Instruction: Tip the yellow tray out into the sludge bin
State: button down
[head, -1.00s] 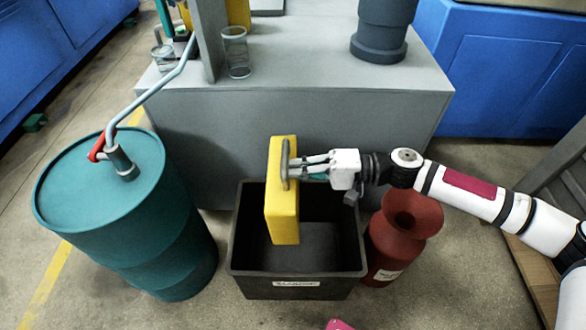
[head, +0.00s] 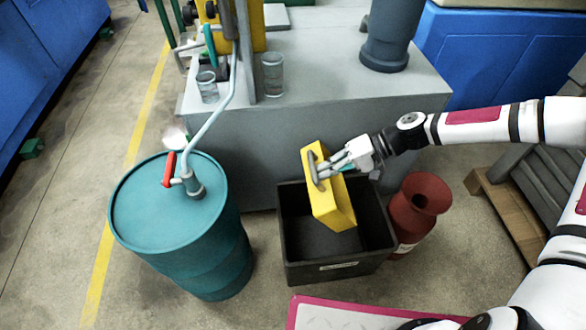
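The yellow tray (head: 336,208) is turned up on its side above the black open bin (head: 297,262), with its lower end at or just inside the opening. The bin has a small white label on its front, too small to read surely; I take it for the sludge bin. My gripper (head: 326,172) comes from the right and is shut on the grey handle at the tray's upper side. The tray's inside faces away from view, so I cannot tell whether anything is in it. The visible bin floor looks bare and dark.
A teal drum (head: 165,215) with a hand pump stands left of the bin. A red can (head: 418,207) stands close at its right. The grey machine base (head: 300,130) is behind, with two glass beakers on top. A wooden pallet (head: 510,215) lies at the right.

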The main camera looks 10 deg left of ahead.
jog(key=shift+s+a+r+t+h+p, duration=0.1)
jog(key=shift+s+a+t+h+p, duration=0.1)
jog(key=shift+a+h+p, duration=0.35)
jog(key=shift+s+a+t+h+p, duration=0.2)
jog(key=shift+a+h+p, duration=0.25)
jog(key=shift+h, duration=0.1)
jog(key=s+a+f+t+h+b, duration=0.1)
jog(key=a+f+t+h+b, duration=0.1)
jog(key=a+h, duration=0.3)
jog(key=shift+s+a+f+t+h+b, duration=0.35)
jog(key=shift+f+h, duration=0.45)
jog(key=shift+h, duration=0.9)
jog(key=shift+w, duration=0.1)
